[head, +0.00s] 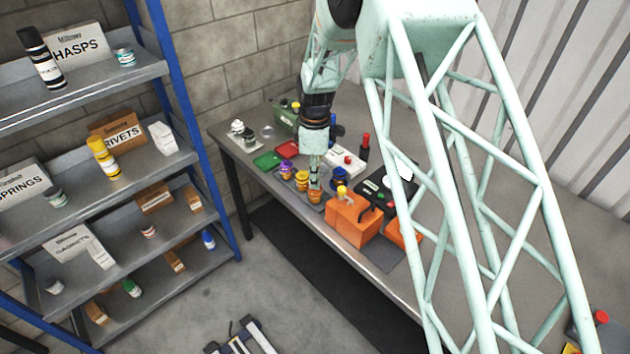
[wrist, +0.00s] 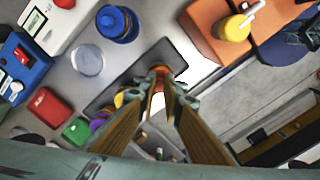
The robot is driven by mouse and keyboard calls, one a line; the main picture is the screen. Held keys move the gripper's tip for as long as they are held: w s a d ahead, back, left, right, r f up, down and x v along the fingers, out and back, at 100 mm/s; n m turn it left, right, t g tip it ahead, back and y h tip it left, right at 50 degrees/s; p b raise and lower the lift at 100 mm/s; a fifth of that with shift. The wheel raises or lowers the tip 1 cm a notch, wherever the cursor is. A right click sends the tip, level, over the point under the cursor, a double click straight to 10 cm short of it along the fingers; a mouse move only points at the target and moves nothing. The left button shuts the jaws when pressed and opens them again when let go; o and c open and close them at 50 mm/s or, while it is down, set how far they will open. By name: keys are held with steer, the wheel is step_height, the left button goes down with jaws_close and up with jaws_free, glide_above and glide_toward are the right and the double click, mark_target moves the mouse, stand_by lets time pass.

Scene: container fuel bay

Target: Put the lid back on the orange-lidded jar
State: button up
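The orange-lidded jar (head: 315,196) stands on a dark mat near the table's front edge, left of an orange can. My gripper (head: 315,184) points down directly over it, its fingertips at the jar's top. In the wrist view my gripper (wrist: 160,84) has its two fingers close together, with the orange lid (wrist: 160,70) between and just beyond the tips. The fingers look closed on the lid. They hide most of the jar, and I cannot tell whether the lid is seated on its rim.
A yellow-lidded jar (head: 301,177) and a purple-lidded jar (head: 286,167) stand close on the left. Red (head: 288,149) and green (head: 267,160) bins lie behind left.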

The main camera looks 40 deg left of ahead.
stand_by(0.4)
steer(key=o, duration=0.7)
steer(key=shift+o, duration=0.2)
steer(key=o, duration=0.5)
steer(key=shift+c, duration=0.2)
steer(key=shift+r, duration=0.1)
steer(key=shift+r+p, duration=0.85)
steer(key=shift+r, duration=2.55)
